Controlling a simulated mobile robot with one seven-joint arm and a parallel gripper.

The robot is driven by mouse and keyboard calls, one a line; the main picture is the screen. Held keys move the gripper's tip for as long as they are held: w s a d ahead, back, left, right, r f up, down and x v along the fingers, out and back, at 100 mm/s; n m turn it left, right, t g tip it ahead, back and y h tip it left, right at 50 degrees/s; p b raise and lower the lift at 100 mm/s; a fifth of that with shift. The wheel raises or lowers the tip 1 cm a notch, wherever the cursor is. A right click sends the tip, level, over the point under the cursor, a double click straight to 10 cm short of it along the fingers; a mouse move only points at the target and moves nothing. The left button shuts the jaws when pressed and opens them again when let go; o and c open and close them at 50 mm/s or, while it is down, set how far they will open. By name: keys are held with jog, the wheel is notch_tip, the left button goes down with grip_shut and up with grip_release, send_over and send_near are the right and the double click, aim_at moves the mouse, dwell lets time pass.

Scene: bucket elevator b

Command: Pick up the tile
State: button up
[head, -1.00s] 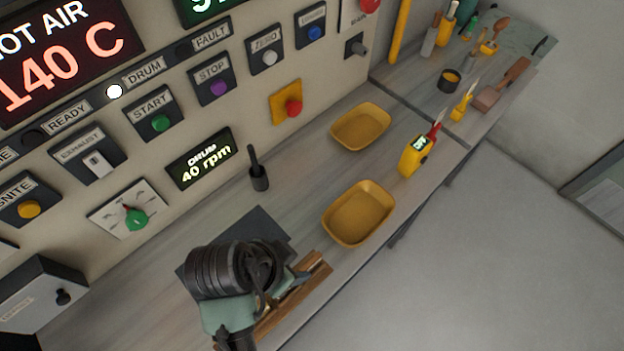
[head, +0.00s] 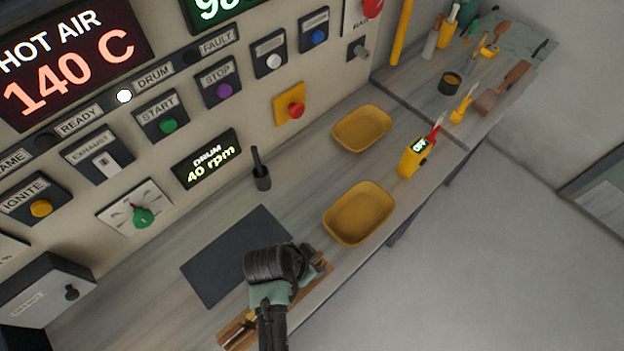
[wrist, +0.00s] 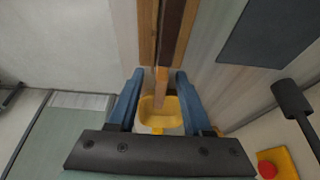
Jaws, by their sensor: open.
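My gripper (wrist: 156,78) is open, its two blue fingers on either side of a narrow light-wood piece (wrist: 161,82) in the wrist view. Whether the fingers touch it, I cannot tell. The piece lines up with a wooden strip or rack with light edges (wrist: 147,30) and a dark brown middle (wrist: 172,35). In the head view this wooden rack (head: 236,334) lies along the counter's front edge, and my gripper and wrist hide much of it. I cannot tell for certain which piece is the tile.
A dark flat mat (head: 236,258) lies beside the rack. Two yellow trays (head: 358,214) (head: 362,128) and a yellow meter (head: 416,156) are farther along the counter. A black upright handle (head: 261,170) stands by the control panel (head: 215,110).

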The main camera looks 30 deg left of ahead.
jog(key=shift+w+f, duration=0.1)
jog(key=shift+f, duration=0.2)
grip_shut()
jog(key=shift+r, duration=0.1)
notch_tip(320, 180, up, 10)
jog(key=shift+b, duration=0.65)
